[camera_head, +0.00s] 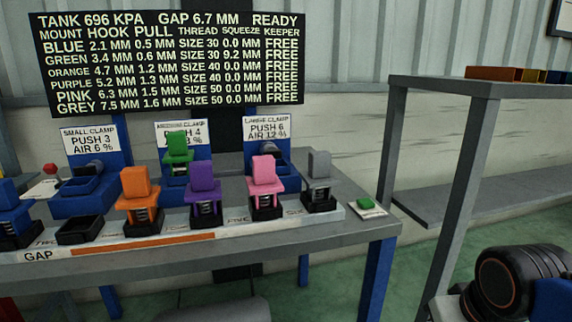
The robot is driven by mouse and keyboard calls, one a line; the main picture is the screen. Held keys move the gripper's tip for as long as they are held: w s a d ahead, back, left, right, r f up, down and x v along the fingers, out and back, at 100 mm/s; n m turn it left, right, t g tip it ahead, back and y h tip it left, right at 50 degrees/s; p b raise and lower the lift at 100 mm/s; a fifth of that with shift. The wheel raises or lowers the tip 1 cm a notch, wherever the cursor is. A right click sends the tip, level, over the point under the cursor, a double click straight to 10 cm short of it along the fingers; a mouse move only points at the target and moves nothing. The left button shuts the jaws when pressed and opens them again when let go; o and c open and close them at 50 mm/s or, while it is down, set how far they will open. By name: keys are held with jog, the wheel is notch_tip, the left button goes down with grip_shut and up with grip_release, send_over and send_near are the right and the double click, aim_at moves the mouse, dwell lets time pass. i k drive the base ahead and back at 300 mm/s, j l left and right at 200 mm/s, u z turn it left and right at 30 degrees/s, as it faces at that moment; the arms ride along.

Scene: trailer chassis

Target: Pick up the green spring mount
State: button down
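The green spring mount (177,147) stands upright at the medium clamp (185,138), behind the front row of mounts. It has a green block on a wider green plate, with part of a dark spring below. Its lower part is partly hidden by the purple mount (203,184) in front and to the right. The board (170,60) lists the green mount's keeper as FREE. My gripper is not in view.
Orange (139,188), pink (264,180) and grey (319,175) mounts line the front rack, with a blue one (10,208) at the left edge. An empty dark slot (80,230) lies between blue and orange. A green button (366,203) sits on the table's right end.

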aim_at(178, 152)
jog(key=u, duration=1.3)
